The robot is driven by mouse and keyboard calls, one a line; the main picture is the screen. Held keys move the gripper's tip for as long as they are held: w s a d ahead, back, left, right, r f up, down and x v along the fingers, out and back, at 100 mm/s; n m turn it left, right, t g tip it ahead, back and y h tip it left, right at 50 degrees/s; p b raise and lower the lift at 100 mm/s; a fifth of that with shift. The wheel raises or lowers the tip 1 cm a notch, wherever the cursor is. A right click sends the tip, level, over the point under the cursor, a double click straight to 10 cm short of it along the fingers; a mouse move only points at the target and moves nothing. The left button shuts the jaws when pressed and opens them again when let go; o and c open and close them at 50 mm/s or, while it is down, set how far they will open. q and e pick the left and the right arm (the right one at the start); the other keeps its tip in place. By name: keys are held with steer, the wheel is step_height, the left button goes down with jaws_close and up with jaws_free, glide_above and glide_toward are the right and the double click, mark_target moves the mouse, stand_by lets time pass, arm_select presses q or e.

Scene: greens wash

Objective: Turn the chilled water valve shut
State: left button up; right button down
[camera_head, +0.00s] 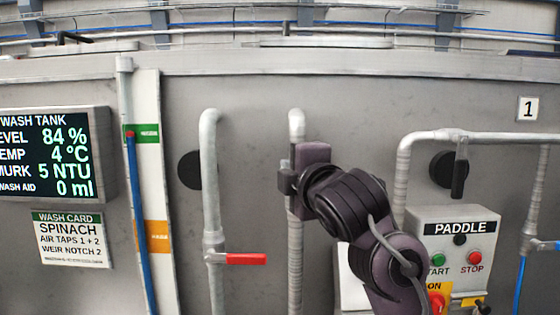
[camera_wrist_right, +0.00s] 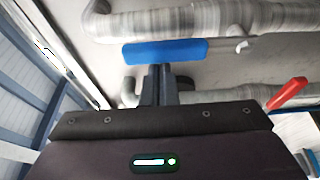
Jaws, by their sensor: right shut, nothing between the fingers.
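A blue lever handle (camera_wrist_right: 165,52) shows in the wrist view, lying lengthwise along a grey pipe (camera_wrist_right: 210,20). In the head view this lever is hidden behind my right gripper and arm. My right gripper (camera_head: 287,181) is in front of the middle pipe (camera_head: 297,125) in the head view. Its fingers (camera_wrist_right: 155,85) are shut and empty, with their tips at or very near the blue lever; I cannot tell whether they touch. A red lever (camera_head: 246,259) sticks out sideways from the left pipe (camera_head: 211,170), and it also shows in the wrist view (camera_wrist_right: 288,93). My left gripper is out of view.
A wash tank display (camera_head: 50,155) and a spinach wash card (camera_head: 71,240) are on the left. A paddle control box (camera_head: 460,246) with start and stop buttons stands right of my arm. A larger pipe (camera_head: 470,136) bends above it.

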steer(key=shift+w+a+f, duration=0.1)
steer(key=shift+w+a, duration=0.05)
steer(key=d+f+m+t+h+b, duration=0.4)
steer(key=d+m+b, duration=0.6)
steer(key=m+b, duration=0.6)
step_height(320, 180, down, 2)
steer(key=m+h, duration=0.1)
steer(key=m, duration=0.3)
steer(key=shift+f+t, duration=0.25)
steer(key=shift+t, duration=0.15)
steer(key=shift+d+f, duration=0.1)
stand_by(0.6)
